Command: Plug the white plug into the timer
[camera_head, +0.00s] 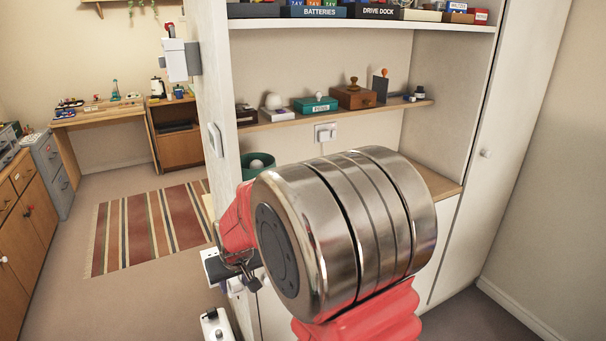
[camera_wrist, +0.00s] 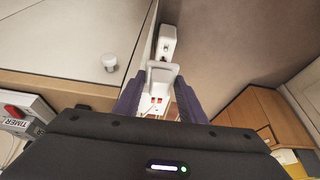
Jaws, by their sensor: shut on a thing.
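My gripper (camera_wrist: 158,82) is shut on the white plug (camera_wrist: 163,70), which sits between its two purple fingers in the wrist view. Small red marks show just below the plug, between the fingers. At the left edge of the wrist view, a label reading TIMER (camera_wrist: 17,122) is on a pale unit with a red part; the unit is partly cut off. The plug is apart from it. In the head view my gripper (camera_head: 243,272) is low left of my metal arm joint, and I cannot make out the plug there.
A white rounded box (camera_wrist: 168,42) lies just beyond the plug. A white cabinet face with a round knob (camera_wrist: 110,62) is at upper left. In the head view, a shelf (camera_head: 275,125) with small objects stands behind my arm; striped rug (camera_head: 150,225) and open floor lie left.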

